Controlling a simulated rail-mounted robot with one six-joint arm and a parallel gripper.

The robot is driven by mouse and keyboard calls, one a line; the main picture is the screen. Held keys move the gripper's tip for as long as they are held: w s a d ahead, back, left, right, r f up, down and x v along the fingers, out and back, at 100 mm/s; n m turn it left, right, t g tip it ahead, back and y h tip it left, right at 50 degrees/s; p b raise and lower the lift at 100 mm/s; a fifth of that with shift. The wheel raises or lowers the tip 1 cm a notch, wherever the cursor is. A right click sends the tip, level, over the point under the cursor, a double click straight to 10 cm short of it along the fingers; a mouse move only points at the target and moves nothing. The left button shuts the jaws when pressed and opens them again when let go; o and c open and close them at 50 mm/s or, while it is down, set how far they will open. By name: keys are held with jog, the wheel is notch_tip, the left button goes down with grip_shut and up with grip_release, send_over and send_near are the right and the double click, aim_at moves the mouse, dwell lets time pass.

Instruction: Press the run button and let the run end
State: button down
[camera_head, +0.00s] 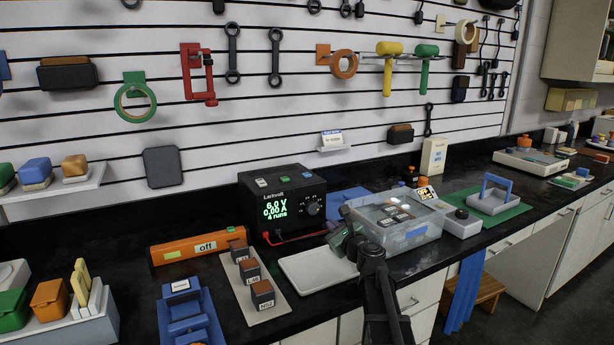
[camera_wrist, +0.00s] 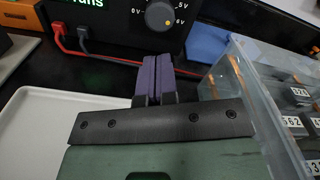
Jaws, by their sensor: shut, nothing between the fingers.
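A black Lackvolt power supply (camera_head: 281,205) stands against the wall and its green display reads 6.0 V, 0.00 A and 4 runs. A grey box with a round black button or knob (camera_head: 461,213) stands right of the clear bin. My gripper (camera_head: 338,231) is in front of the supply, left of the bin. In the wrist view its purple fingers (camera_wrist: 156,78) are shut and empty, pointing toward the supply's dial (camera_wrist: 159,15), apart from it.
The clear bin (camera_head: 405,238) with labelled dark blocks stands close to the gripper's right. A white tray (camera_head: 305,274) lies below left. Labelled blocks on a board (camera_head: 247,289), an orange "off" device (camera_head: 180,248) and red leads (camera_head: 300,237) lie further left.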

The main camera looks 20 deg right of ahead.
jog(key=w+a+r+n+g+y+p, duration=0.15)
jog(key=w+r+n+p, duration=0.4)
jog(key=r+p, duration=0.75)
jog(key=w+r+n+g+y+p, duration=0.1)
jog(key=w+r+n+g+p, duration=0.15)
jog(key=w+r+p, duration=0.8)
jog(key=w+r+n+g+p, duration=0.2)
jog(key=w+r+n+p, duration=0.15)
jog(key=n+p, duration=0.6)
jog(key=n+g+h, duration=0.2)
jog(key=n+g, duration=0.1)
jog(key=n, duration=0.3)
send_over(309, 174)
notch_tip(309, 174, down, 5)
jog(key=shift+p, duration=0.45)
notch_tip(309, 174, down, 9)
jog(key=b, duration=0.8)
jog(key=shift+r+b, duration=0.15)
jog(key=shift+b, duration=0.25)
